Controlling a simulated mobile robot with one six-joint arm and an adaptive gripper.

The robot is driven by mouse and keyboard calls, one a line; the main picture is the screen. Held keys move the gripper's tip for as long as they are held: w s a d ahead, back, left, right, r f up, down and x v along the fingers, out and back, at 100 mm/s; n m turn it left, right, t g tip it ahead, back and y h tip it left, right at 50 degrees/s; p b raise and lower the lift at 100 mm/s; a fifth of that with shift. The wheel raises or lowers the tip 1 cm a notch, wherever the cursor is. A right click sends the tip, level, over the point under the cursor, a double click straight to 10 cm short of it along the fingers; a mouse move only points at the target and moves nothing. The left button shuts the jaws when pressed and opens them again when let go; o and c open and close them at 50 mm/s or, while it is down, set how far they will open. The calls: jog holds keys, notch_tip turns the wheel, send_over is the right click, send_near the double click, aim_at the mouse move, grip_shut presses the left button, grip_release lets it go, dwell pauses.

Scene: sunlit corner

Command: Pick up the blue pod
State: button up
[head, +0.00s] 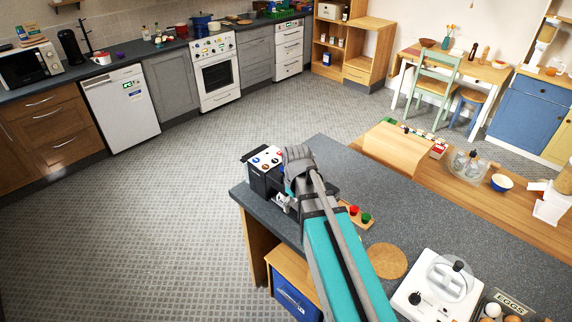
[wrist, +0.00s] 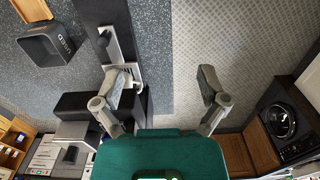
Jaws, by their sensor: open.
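A black box-shaped unit (head: 264,180) with a white top stands at the left end of the grey counter in the head view. Several small round coloured pods sit on its top, some reddish and some blue or dark. One bluish round, possibly the blue pod (head: 275,161), is too small to identify surely. No blue pod shows in the wrist view. My gripper (wrist: 166,78) is open and empty, its two fingers wide apart. In the wrist view its left finger overlaps a black unit with a metal part (wrist: 120,55); whether they touch is unclear.
A dark bin marked USED (wrist: 45,45) is on the counter (wrist: 75,75) in the wrist view. In the head view, a small holder with red and green items (head: 357,214), a round cork mat (head: 386,261) and a white appliance (head: 435,292) are near my arm.

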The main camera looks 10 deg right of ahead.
jog(key=w+r+n+p, duration=1.2)
jog(key=w+r+n, duration=0.1)
jog(key=w, duration=0.4)
jog(key=shift+w+d+n, duration=0.2)
jog(key=shift+d+n, duration=0.05)
jog(key=shift+n, duration=0.25)
notch_tip(320, 180, down, 8)
jog(key=b, duration=0.8)
jog(key=shift+f+b, duration=0.25)
jog(key=shift+b, duration=0.1)
jog(key=shift+a+f, duration=0.1)
jog(key=shift+f, duration=0.05)
jog(key=f+b, duration=0.3)
jog(key=shift+a, duration=0.25)
jog(key=shift+f+b, duration=0.95)
jog(key=shift+b, duration=0.15)
